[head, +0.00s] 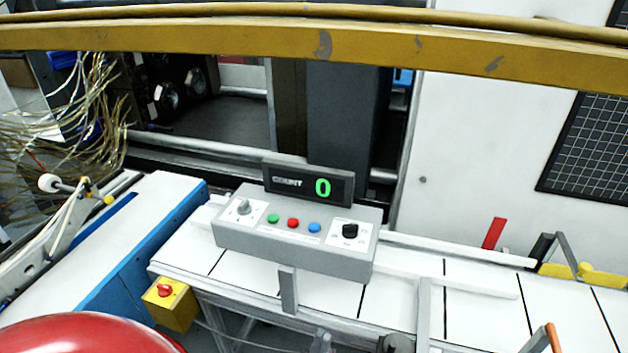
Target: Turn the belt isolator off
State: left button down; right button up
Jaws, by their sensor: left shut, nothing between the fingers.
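The belt isolator (168,301) is a yellow box on the near left corner of the white conveyor bench. It carries a red rotary knob (165,290) on its top face. I cannot read the knob's setting at this size. What appears to be my left gripper (322,342) shows only as a small grey tip at the bottom edge, shut and empty. It is to the right of the isolator in the picture and apart from it. My right gripper is not in view.
A grey control box (298,239) with knobs and coloured buttons stands on the bench (192,251), under a counter display (308,185) reading 0. A yellow beam (320,45) crosses the top. A glossy red dome (80,338) fills the bottom left, near the isolator.

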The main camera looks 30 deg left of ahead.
aim_at(165, 290)
jog(key=k+j+u, duration=0.1)
jog(key=u, duration=1.85)
